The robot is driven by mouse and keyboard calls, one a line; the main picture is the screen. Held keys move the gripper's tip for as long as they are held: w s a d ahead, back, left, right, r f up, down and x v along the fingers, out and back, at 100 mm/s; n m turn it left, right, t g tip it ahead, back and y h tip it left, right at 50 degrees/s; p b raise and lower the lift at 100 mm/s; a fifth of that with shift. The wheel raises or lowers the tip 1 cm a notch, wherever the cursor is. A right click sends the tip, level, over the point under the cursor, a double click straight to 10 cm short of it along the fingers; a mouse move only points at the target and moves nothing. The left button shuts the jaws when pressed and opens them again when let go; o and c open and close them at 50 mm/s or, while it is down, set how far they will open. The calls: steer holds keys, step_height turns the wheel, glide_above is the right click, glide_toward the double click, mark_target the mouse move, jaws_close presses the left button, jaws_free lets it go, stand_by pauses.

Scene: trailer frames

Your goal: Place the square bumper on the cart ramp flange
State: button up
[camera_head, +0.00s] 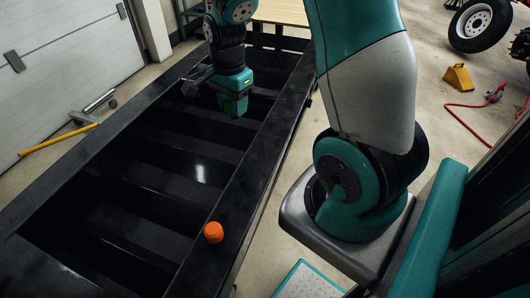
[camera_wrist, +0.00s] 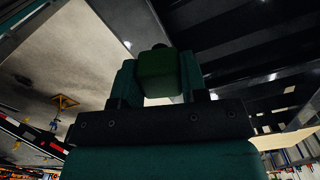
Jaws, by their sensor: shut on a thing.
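A dark green square block, which looks like the square bumper (camera_wrist: 159,74), is between the fingers of my gripper (camera_wrist: 157,84) in the wrist view. My gripper is shut on it. In the head view my gripper (camera_head: 235,92) hangs over the far part of a black slatted frame, and the green bumper (camera_head: 238,107) shows at its tip. The frame's right rail, which looks like the cart ramp flange (camera_head: 248,166), runs from near to far. The bumper appears to be above the frame, left of this rail; its height is hard to tell.
An orange round piece (camera_head: 213,232) stands on the near part of the right rail. Dark gaps lie between the slats (camera_head: 165,178). A yellow bar (camera_head: 57,139) lies left of the frame. A yellow wedge (camera_head: 458,78), a red hose (camera_head: 462,121) and a wheel (camera_head: 480,22) are at right.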

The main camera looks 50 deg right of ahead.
steer(key=s+d+r+m+b, duration=0.2)
steer(key=s+d+r+m, duration=0.35)
steer(key=m, duration=0.95)
steer(key=f, duration=0.6)
steer(key=f+b, duration=0.1)
steer(key=f, duration=1.2)
steer(key=shift+w+d+b, duration=0.35)
steer(key=shift+f, duration=0.1)
steer(key=shift+f, duration=0.15)
steer(key=o, duration=0.9)
